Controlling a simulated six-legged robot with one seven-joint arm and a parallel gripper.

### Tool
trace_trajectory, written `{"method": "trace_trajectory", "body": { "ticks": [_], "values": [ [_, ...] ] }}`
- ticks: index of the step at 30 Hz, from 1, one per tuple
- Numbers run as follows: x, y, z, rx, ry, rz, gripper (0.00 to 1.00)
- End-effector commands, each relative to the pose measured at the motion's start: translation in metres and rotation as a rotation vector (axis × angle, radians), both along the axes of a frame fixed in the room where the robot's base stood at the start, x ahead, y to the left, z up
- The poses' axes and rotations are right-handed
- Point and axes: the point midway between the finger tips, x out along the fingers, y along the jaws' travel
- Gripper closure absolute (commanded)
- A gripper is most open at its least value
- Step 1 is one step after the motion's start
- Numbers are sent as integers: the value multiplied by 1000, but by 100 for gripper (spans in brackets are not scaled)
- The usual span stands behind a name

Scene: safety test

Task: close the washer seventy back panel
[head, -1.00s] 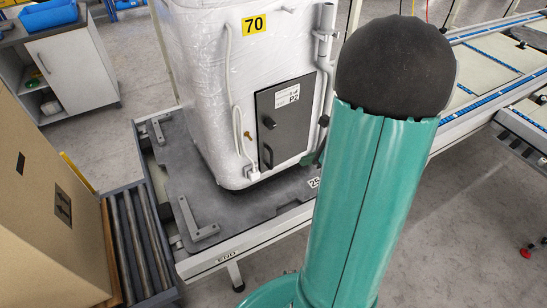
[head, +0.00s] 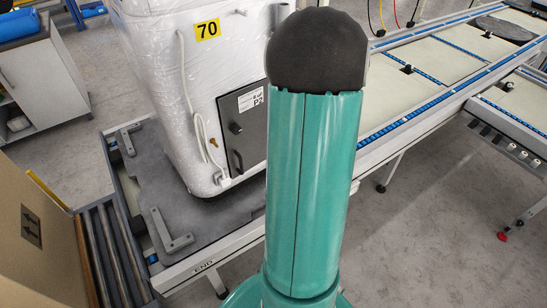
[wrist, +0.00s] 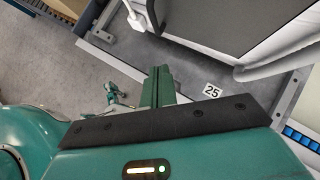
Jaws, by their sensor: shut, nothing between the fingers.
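The washer (head: 160,85) is wrapped in white film and bears a yellow 70 sign (head: 208,30). Its dark back panel (head: 228,112) has a P2 label, a knob and a bar handle. My green arm covers the panel's right side, so I cannot tell if it stands ajar. In the wrist view, a grey face with a black handle, apparently the panel (wrist: 210,20), is at the top. My gripper (wrist: 160,80) is shut and empty, pointing up the picture below the panel. In the head view it is hidden behind my arm.
The washer stands on a dark pallet plate (head: 150,185) on a conveyor end, with angled brackets. A cardboard box (head: 35,235) and rollers (head: 110,260) are at left. A white cable hangs beside the panel. A conveyor (head: 420,105) runs to the upper right. Floor is clear at lower right.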

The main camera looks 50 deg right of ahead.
Motion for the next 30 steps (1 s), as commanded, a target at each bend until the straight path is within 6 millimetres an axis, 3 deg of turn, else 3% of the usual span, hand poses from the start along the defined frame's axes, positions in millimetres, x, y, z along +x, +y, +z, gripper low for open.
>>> {"method": "trace_trajectory", "body": {
  "ticks": [11,18,30],
  "values": [
    [49,21,-55,3,2,4,100],
    [81,33,-53,-1,0,6,100],
    [87,35,-53,-1,0,4,100]
  ]
}}
